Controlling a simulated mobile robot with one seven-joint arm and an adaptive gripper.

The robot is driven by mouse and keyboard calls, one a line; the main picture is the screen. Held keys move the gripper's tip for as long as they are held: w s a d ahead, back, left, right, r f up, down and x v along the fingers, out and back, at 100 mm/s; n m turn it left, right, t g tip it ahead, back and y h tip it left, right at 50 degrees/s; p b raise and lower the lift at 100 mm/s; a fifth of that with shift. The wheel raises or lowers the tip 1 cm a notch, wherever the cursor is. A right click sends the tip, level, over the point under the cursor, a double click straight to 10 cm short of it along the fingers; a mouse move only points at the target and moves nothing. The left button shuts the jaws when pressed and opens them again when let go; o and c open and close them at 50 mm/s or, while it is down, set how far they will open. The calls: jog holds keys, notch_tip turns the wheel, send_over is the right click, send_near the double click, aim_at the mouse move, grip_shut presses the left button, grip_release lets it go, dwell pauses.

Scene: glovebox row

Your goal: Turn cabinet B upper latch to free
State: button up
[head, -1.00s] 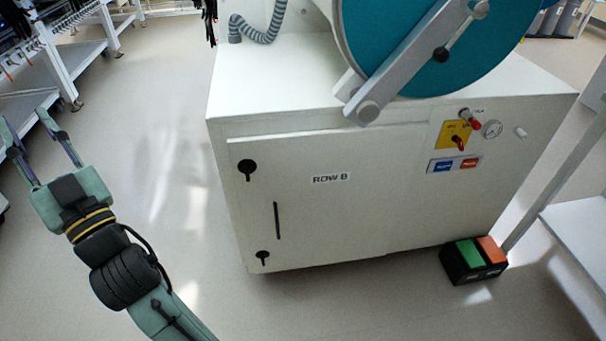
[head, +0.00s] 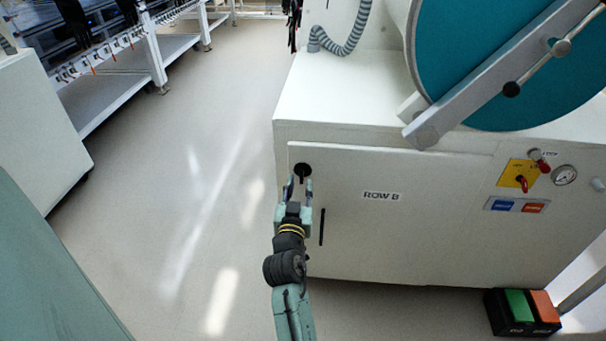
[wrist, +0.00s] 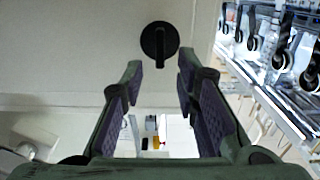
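The upper latch (head: 302,170) is a round black knob with a bar handle at the top left of the white cabinet door marked ROW B (head: 400,215). In the wrist view the latch (wrist: 159,42) lies just beyond the fingertips, centred between them, its bar roughly upright in that picture. My gripper (head: 299,188) is in front of the latch, just below it in the head view. In the wrist view its fingers (wrist: 158,75) are apart with nothing between them. I see no contact with the latch. The lower latch is hidden behind my arm in the head view.
A vertical slot handle (head: 322,227) is on the door. A yellow switch plate (head: 519,176) and gauge (head: 565,175) are at the right. A green and orange pedal box (head: 522,312) sits on the floor. The floor left of the cabinet is clear.

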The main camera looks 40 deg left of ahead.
aim_at(301, 176)
jog(key=shift+p+x, duration=0.4)
jog(key=shift+x, duration=1.7)
jog(key=shift+c, duration=0.3)
grip_shut()
